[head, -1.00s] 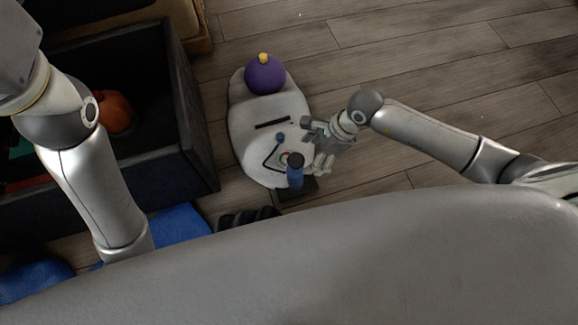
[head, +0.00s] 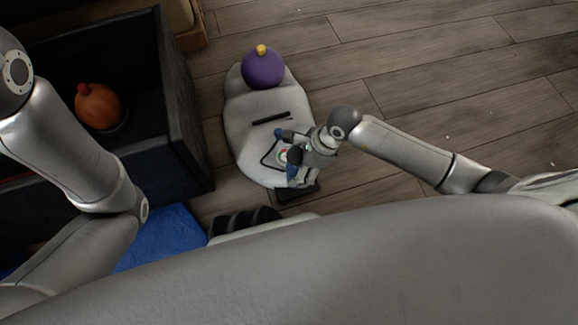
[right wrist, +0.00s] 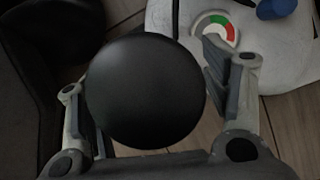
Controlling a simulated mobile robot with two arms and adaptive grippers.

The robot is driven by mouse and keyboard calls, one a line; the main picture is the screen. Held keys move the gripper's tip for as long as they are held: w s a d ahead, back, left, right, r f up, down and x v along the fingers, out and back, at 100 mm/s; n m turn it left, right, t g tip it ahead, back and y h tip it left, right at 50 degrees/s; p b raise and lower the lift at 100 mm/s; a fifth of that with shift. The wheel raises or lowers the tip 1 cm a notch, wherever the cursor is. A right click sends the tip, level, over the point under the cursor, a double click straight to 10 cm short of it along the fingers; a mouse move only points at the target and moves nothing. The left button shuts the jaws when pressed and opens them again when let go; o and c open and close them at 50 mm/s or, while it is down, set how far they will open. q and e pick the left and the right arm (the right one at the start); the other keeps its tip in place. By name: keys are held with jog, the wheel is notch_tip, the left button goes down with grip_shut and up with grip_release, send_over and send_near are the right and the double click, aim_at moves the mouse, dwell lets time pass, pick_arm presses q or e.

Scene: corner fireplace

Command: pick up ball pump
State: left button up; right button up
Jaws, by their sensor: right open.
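In the right wrist view, a round black knob (right wrist: 146,92), apparently the pump's top, sits between the open fingers of the right gripper (right wrist: 155,105). I cannot tell whether the fingers touch it. A red, green and white gauge (right wrist: 217,29) shows behind. My left arm shows, but its gripper is out of view.
A purple round thing with a yellow top (head: 263,68) sits at the cushion's far end. A dark open box (head: 185,120) at left holds an orange round thing (head: 98,106). A black ridged object (head: 244,221) and blue cloth (head: 165,238) lie nearer. Wooden floor at right is clear.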

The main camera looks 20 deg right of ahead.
grip_shut()
jog(key=shift+w+a+r, duration=0.1)
jog(key=shift+w+r, duration=0.1)
dwell(0.6)
